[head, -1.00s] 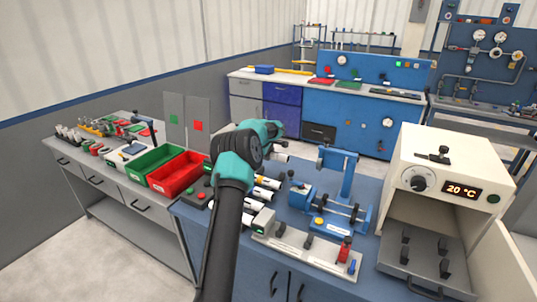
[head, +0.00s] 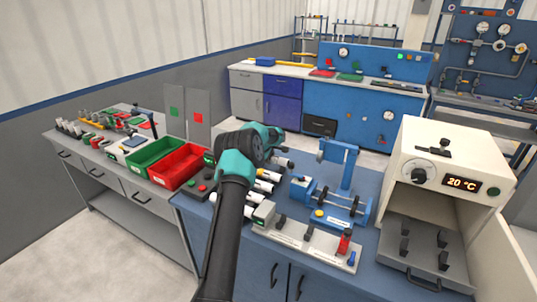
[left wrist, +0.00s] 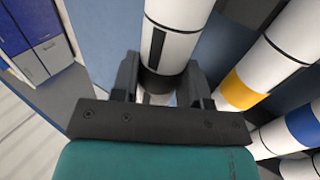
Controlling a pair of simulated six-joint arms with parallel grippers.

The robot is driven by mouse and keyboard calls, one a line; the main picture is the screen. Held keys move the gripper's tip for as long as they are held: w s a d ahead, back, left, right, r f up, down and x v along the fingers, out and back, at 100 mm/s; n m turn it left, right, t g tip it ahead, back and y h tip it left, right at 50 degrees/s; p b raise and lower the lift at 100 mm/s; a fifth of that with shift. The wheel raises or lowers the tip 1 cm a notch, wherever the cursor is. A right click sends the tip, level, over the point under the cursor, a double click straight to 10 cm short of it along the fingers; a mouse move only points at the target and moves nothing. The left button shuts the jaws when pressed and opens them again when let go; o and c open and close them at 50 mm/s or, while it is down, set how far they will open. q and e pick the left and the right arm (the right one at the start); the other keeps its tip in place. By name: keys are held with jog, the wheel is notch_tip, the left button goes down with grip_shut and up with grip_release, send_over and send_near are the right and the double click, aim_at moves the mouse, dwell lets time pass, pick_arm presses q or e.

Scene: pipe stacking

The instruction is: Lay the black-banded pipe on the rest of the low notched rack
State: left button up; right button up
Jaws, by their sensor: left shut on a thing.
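My left gripper (head: 270,145) hangs over the bench on the right side of its arm. In the left wrist view its two fingers (left wrist: 158,85) are shut on a white pipe (left wrist: 175,20) with a dark band (left wrist: 157,82) between them, the black-banded pipe. Its white and dark end (head: 283,162) shows just below the gripper in the head view. White pipes with a yellow band (left wrist: 232,88) and a blue band (left wrist: 302,122) lie to its right in the wrist view. My arm hides part of the bench, and I cannot make out the low notched rack clearly. My right gripper is not in view.
A blue stand (head: 340,170) and a pale clamp plate (head: 305,247) stand right of the arm. An open white oven (head: 450,150) is further right. Red (head: 178,168) and green (head: 150,160) bins sit on the left bench.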

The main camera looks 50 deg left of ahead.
pick_arm(q)
jog(key=shift+f, duration=1.25)
jog(key=shift+f, duration=0.5)
jog(key=o, duration=1)
jog(key=shift+o, duration=0.2)
jog(key=shift+r, duration=0.1)
jog(key=v, duration=1.7)
jog(key=shift+s+d, duration=0.1)
jog(key=shift+s, duration=0.05)
